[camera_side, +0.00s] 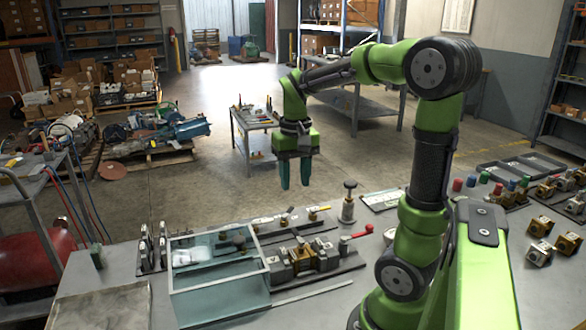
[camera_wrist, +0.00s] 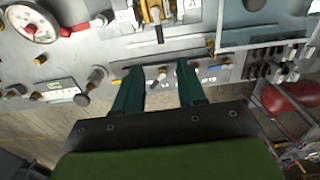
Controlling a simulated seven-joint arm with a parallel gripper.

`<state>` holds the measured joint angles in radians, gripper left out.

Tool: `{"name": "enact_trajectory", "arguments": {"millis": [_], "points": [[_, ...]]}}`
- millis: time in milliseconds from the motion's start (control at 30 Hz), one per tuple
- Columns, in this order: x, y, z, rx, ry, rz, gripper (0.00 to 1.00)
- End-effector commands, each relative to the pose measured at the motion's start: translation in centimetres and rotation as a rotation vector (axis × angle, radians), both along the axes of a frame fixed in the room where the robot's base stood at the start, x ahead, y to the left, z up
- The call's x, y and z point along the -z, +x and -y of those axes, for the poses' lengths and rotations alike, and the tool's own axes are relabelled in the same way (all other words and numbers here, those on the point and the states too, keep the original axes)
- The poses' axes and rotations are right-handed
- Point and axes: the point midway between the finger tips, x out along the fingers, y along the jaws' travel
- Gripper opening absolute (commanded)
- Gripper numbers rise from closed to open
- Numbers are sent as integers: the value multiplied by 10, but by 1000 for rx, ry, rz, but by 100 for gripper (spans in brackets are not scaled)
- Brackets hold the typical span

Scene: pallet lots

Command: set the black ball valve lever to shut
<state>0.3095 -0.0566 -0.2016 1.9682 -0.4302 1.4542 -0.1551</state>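My gripper (camera_side: 295,186) hangs in the air above the far edge of the workbench, with its two teal fingers apart and nothing between them. In the wrist view the open fingers (camera_wrist: 160,84) point toward a row of small fittings. A brass valve body (camera_wrist: 154,12) sits beyond them at the top, between white plates. A short black lever (camera_wrist: 159,35) sticks out from it toward the gripper, not touching it. In the side view the brass valve (camera_side: 318,257) is on a dark base; I cannot clearly pick out its black lever there. Its open or shut setting is unclear.
A red-handled lever (camera_side: 355,234) lies right of the brass valve. A clear-walled box (camera_side: 222,298) stands to the left on the bench. A black-knobbed post (camera_side: 348,203) stands upright near the far edge. A round gauge (camera_wrist: 30,24) shows at the upper left in the wrist view.

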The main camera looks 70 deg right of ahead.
Motion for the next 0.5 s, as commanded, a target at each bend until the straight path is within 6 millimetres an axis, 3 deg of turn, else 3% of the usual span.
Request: {"name": "enact_trajectory", "arguments": {"millis": [200,500], "points": [[-31,0,0,-2,-1,1,40],[-38,0,0,-1,1,-1,40]]}}
